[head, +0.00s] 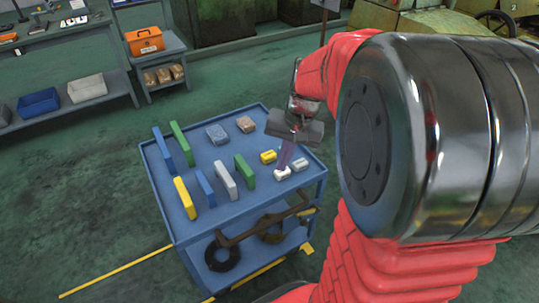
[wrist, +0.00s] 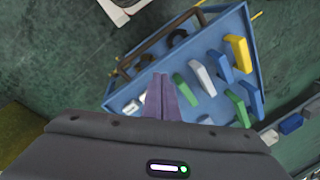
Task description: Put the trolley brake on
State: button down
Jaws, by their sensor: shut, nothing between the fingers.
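The blue trolley (head: 185,228) stands below and ahead of me, with a dark brown handle bar (head: 262,222) along its near side. My gripper (head: 286,160) is above the trolley's right part, by the small white and yellow pieces, pointing down. In the wrist view its purple fingers (wrist: 160,98) are together with nothing between them, over the trolley top (wrist: 160,60). They look apart from the handle, but their height above the tray is hard to judge. I cannot make out a brake lever or pedal clearly. A small yellow patch (head: 307,249) shows by the trolley's lower right corner; I cannot tell whether it is a part or floor marking.
Upright coloured blocks, such as a yellow one (head: 184,198) and a green one (head: 245,172), stand on the trolley. Dark rings (head: 222,256) lie on its lower shelf. A bench with a blue bin (head: 38,103) is at the left back. Floor left of the trolley is clear.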

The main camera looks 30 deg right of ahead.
jog(key=s+d+f+m+y, duration=0.2)
jog(key=d+f+m, duration=0.7)
jog(key=d+f, duration=1.1)
notch_tip(320, 180, down, 4)
jog(key=shift+s+d+f+m+y, duration=0.15)
jog(key=shift+d+m+y, duration=0.2)
jog(key=shift+y, duration=0.85)
jog(key=shift+a, duration=0.15)
jog(key=x, duration=1.3)
jog(key=shift+a+f, duration=0.2)
jog(key=shift+f, duration=0.2)
jog(key=shift+s, duration=0.2)
